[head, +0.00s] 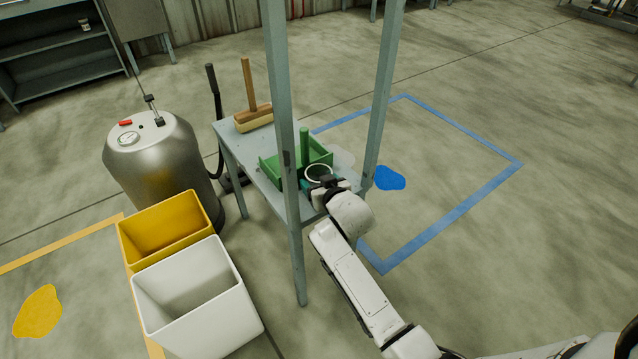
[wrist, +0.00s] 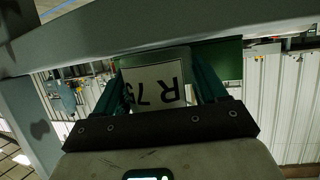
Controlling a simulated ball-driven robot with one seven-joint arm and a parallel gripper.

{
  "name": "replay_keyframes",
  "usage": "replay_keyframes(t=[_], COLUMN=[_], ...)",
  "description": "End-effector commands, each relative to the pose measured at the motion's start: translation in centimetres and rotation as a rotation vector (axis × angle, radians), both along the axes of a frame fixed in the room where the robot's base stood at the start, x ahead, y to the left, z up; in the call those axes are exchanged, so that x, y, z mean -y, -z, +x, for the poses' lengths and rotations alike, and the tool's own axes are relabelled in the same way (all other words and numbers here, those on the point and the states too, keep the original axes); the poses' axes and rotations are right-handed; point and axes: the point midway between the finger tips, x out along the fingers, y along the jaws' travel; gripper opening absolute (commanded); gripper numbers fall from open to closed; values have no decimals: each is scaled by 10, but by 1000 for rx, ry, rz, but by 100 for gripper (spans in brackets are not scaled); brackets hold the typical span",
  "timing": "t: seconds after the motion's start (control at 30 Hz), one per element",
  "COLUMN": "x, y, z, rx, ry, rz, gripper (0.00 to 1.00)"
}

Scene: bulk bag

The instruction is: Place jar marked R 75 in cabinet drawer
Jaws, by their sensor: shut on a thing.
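In the wrist view a pale label reading R 75, upside down, marks the jar (wrist: 155,82) between the teal fingers of my gripper (wrist: 163,100). In the head view my gripper (head: 321,185) is at the near right end of a narrow grey table (head: 245,150), shut on the jar. The jar's round, pale rim (head: 319,167) shows just beyond the gripper, and most of its body is hidden there. It is beside a green open tray (head: 275,172) on the table. I cannot tell whether the jar touches the table. No cabinet drawer is clearly visible.
Two grey uprights (head: 285,130) (head: 384,95) stand close around my arm. A metal tank (head: 160,165), a yellow bin (head: 165,230) and a white bin (head: 205,310) stand left.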

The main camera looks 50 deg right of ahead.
Motion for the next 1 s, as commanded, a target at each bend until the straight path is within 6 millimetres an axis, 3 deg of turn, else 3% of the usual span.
replay_keyframes(t=[0.17, 0.2, 0.43, 0.77, 1.0], x=[0, 0, 0, 0, -17], y=[4, 3, 3, -2, -16], z=[0, 0, 0, 0, -30], rx=[0, 0, -1, 0, -4], ry=[0, 0, 0, 0, 0], rz=[0, 0, 0, 0, 2], gripper=[38, 74, 96, 97, 97])
